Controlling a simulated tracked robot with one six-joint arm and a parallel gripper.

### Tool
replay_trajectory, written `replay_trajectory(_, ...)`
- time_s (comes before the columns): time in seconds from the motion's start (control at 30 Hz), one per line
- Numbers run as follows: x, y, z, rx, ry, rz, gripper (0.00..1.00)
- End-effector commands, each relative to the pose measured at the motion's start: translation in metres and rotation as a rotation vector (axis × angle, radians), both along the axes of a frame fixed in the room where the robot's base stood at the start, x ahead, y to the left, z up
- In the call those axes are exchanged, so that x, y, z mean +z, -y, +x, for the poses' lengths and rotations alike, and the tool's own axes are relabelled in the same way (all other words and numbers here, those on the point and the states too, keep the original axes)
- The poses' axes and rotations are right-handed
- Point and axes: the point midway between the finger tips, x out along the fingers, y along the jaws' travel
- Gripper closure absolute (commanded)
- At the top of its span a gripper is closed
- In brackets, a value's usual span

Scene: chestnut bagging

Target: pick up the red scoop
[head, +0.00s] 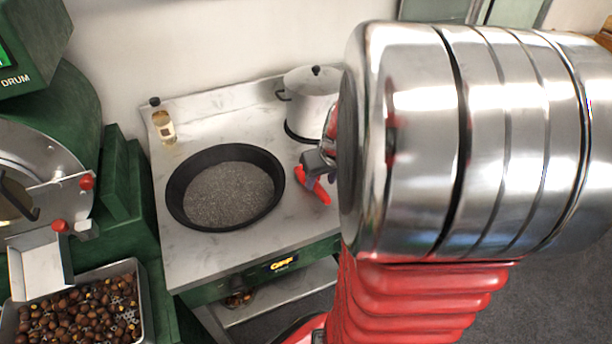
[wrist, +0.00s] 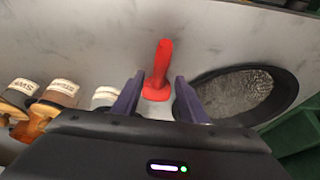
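The red scoop (wrist: 163,66) lies on the pale worktop (wrist: 110,35). In the wrist view its narrow handle points away from me and its wider end is nearer. My gripper (wrist: 160,76) is open, with one dark purple finger on each side of the scoop and gaps visible on both sides. I cannot tell how far above the worktop the fingertips are. In the head view part of the scoop shows as red (head: 316,191) just right of the black pan; my arm hides much of the gripper.
The black pan (head: 178,205) with grey grains stands close left of the scoop. A lidded pot (head: 310,95) and a small bottle (head: 164,127) stand at the back. Labelled containers (wrist: 62,92) are left in the wrist view. A chestnut tray (head: 145,300) is at lower left.

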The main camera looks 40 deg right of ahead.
Motion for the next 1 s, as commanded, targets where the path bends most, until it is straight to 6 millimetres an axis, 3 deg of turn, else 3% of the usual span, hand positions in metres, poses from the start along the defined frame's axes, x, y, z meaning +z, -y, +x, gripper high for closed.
replay_trajectory(0.53, -0.044, 0.006, 0.018, -0.001, -0.001, 0.002, 0.61)
replay_trajectory(1.0, -0.046, 0.007, 0.019, -0.001, 0.000, 0.000, 0.61)
